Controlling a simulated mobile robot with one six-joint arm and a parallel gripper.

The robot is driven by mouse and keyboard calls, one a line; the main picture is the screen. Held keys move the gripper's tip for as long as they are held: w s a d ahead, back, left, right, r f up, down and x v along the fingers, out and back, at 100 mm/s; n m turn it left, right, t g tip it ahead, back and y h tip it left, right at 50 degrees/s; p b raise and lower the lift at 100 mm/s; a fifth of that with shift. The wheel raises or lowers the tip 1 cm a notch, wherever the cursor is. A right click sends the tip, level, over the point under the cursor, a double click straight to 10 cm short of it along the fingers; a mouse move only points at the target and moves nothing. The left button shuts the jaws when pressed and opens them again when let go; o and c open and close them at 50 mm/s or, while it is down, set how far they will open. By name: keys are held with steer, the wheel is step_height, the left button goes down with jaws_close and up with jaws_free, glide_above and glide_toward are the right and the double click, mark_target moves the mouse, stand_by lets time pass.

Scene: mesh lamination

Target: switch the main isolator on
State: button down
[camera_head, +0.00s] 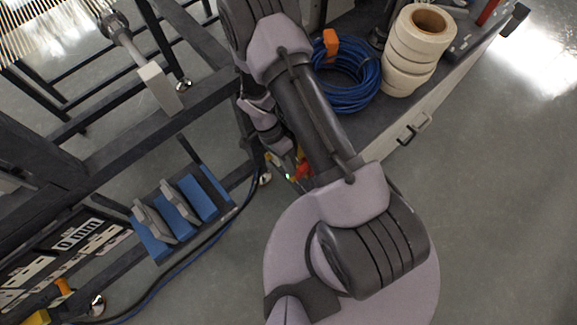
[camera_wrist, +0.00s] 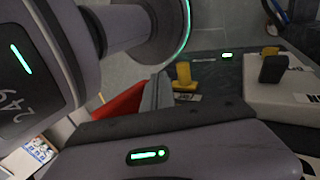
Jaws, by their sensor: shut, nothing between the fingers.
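I cannot pick out the main isolator for certain. A small red and yellow fitting (camera_head: 303,169) shows beside my lower arm in the head view, partly covered by it. In the wrist view a red part (camera_wrist: 121,103) lies behind my gripper's dark body (camera_wrist: 190,145), and its shape is mostly hidden. A yellow upright handle (camera_wrist: 184,76) stands on a dark panel just beyond, with a label below it. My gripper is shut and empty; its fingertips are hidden. I see no contact with the fitting.
In the wrist view, a pale box (camera_wrist: 285,88) with a dark knob stands right. In the head view, blue cable (camera_head: 350,85) and cream rolls (camera_head: 417,50) sit on a bench. Blue blocks (camera_head: 175,213) sit left. Floor is clear at right.

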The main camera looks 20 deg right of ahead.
steer(key=p+v, duration=0.6)
steer(key=v, duration=1.1)
steer(key=shift+w, duration=0.15)
steer(key=shift+r, duration=0.15)
step_height(320, 180, up, 20)
steer(key=n+t+y, duration=0.2)
steer(key=n+t, duration=0.2)
steer(key=s+a+r+n+t+y, duration=0.1)
steer(key=s+r+n+t, duration=0.5)
steer(key=s+r, duration=0.8)
steer(key=shift+s+r+t+y, duration=0.2)
steer(key=shift+s+t+y, duration=0.3)
steer(key=shift+t, duration=0.3)
